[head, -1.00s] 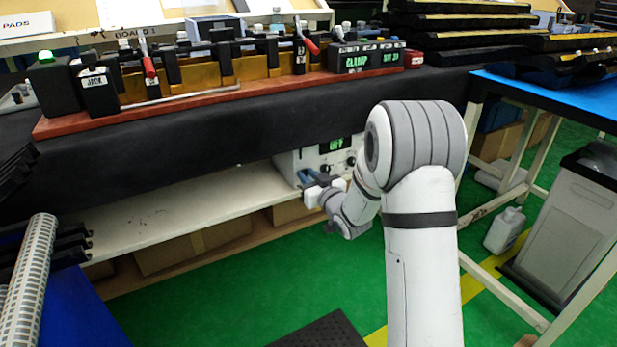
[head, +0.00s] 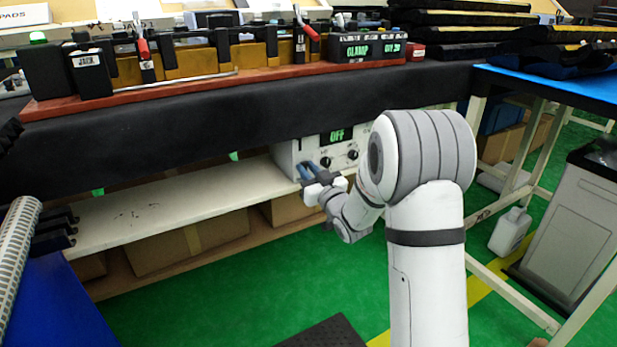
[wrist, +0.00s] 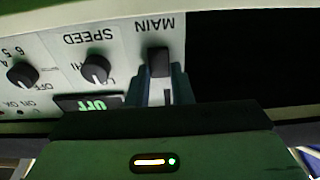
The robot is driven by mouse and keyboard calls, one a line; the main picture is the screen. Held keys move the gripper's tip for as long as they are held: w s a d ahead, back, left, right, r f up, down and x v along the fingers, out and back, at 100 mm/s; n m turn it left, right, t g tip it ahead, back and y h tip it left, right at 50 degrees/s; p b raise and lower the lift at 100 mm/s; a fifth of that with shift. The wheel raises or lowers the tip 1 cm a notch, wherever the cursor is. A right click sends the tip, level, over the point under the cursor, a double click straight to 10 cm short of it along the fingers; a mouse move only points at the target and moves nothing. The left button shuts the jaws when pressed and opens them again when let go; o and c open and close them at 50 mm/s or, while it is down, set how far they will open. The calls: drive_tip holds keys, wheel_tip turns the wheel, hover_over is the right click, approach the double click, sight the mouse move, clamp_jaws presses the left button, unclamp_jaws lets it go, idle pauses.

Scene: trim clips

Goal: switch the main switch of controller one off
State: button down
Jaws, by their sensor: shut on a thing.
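A white controller box (head: 288,160) stands on the shelf under the bench. Its green display (head: 337,135) reads OFF; no number for the box is readable. In the wrist view the panel (wrist: 120,45) appears upside down, with a black switch (wrist: 159,60) beside the word MAIN. My gripper (head: 306,171) is at the left part of the panel front. The palm hides part of the panel, including some of the display.
A speed knob (wrist: 96,68) and another knob (wrist: 22,74) sit beside the switch. The black-covered bench (head: 200,125) overhangs the box. The white shelf (head: 150,208) left of it is clear. A blue-topped table (head: 560,92) and a grey bin (head: 575,225) stand right.

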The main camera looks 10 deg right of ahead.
drive_tip(key=c, duration=1.3)
unclamp_jaws()
drive_tip(key=p+v, duration=0.2)
drive_tip(key=v, duration=0.6)
drive_tip(key=shift+w, duration=0.1)
drive_tip(key=s+d+r+m+g+h+p, duration=0.1)
drive_tip(key=s+d+r+g+h+p, duration=0.15)
drive_tip(key=r+p, duration=0.45)
drive_tip(key=s+d+r+m+g+h+p, duration=0.1)
drive_tip(key=s+r+g+h+p, duration=0.15)
drive_tip(key=r+p, duration=0.45)
drive_tip(key=s+d+r+m+g+h+p, duration=0.1)
drive_tip(key=s+r+h+p, duration=0.15)
drive_tip(key=r+p, duration=0.4)
drive_tip(key=s+r+g+p, duration=0.3)
drive_tip(key=s+r+p, duration=0.3)
drive_tip(key=s, duration=0.2)
drive_tip(key=s+r+m+g+p, duration=0.1)
drive_tip(key=s+r+g+p, duration=0.2)
drive_tip(key=s+r+p, duration=0.2)
drive_tip(key=s+r+g+p, duration=0.3)
drive_tip(key=s+r+p, duration=0.3)
drive_tip(key=s, duration=0.6)
drive_tip(key=shift+s+a+r+m+g+p, duration=0.1)
drive_tip(key=shift+a+r+m+g+p, duration=0.2)
drive_tip(key=shift+a+r, duration=0.1)
